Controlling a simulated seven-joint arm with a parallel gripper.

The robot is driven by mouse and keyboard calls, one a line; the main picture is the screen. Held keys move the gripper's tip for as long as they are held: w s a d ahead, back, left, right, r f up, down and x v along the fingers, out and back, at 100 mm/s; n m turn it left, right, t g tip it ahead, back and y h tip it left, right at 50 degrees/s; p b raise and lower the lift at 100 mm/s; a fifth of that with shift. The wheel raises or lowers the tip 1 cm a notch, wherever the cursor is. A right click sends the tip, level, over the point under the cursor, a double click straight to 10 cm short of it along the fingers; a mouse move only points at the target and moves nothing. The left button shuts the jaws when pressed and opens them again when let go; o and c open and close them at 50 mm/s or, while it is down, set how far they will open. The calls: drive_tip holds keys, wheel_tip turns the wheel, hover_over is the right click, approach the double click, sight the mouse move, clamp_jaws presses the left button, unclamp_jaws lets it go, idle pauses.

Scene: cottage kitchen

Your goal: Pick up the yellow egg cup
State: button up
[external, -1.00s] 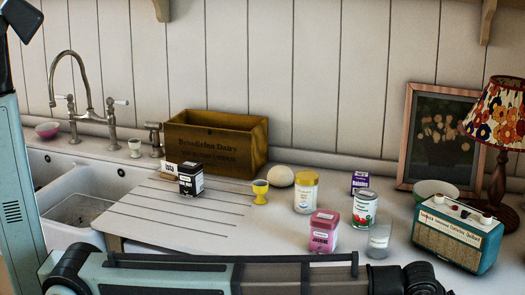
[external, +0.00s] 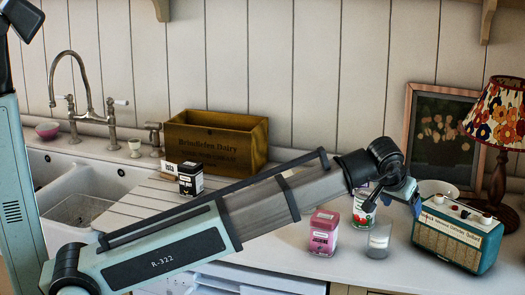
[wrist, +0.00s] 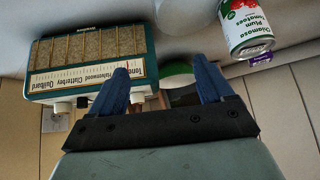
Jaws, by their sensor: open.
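The yellow egg cup does not show in the external view now, where my arm covers the middle of the counter. It does not show in the wrist view either. My gripper (external: 417,207) is at the right of the counter, above it, close to the teal radio (external: 458,236) and the tomato can (external: 364,209). In the wrist view its two blue fingers (wrist: 166,88) are apart with nothing held between them. The radio (wrist: 92,65) shows left of the fingers there, and the can (wrist: 245,28) at upper right.
A pink jar (external: 323,233) and a clear glass (external: 378,240) stand near the front. A wooden crate (external: 214,143), a black-and-white tin (external: 190,179) and a white egg cup (external: 134,147) are at left. A patterned lamp (external: 498,115) stands at right. A green-rimmed bowl (wrist: 178,70) lies beyond my fingers.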

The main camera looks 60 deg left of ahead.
drive_tip(key=s+a+r+n+g+y, duration=0.15)
drive_tip(key=s+a+n, duration=0.35)
drive_tip(key=a, duration=0.8)
drive_tip(key=s+a+f+n+g, duration=0.1)
drive_tip(key=s+a+n+g, duration=0.25)
drive_tip(key=s+a, duration=0.6)
drive_tip(key=s+a+r+n+g, duration=0.1)
drive_tip(key=s+a+n, duration=0.35)
drive_tip(key=a, duration=1.05)
drive_tip(key=shift+x, duration=6.8)
drive_tip(key=shift+w+a, duration=0.1)
drive_tip(key=shift+w, duration=0.1)
drive_tip(key=shift+c, duration=0.5)
drive_tip(key=shift+r, duration=0.1)
drive_tip(key=c, duration=1)
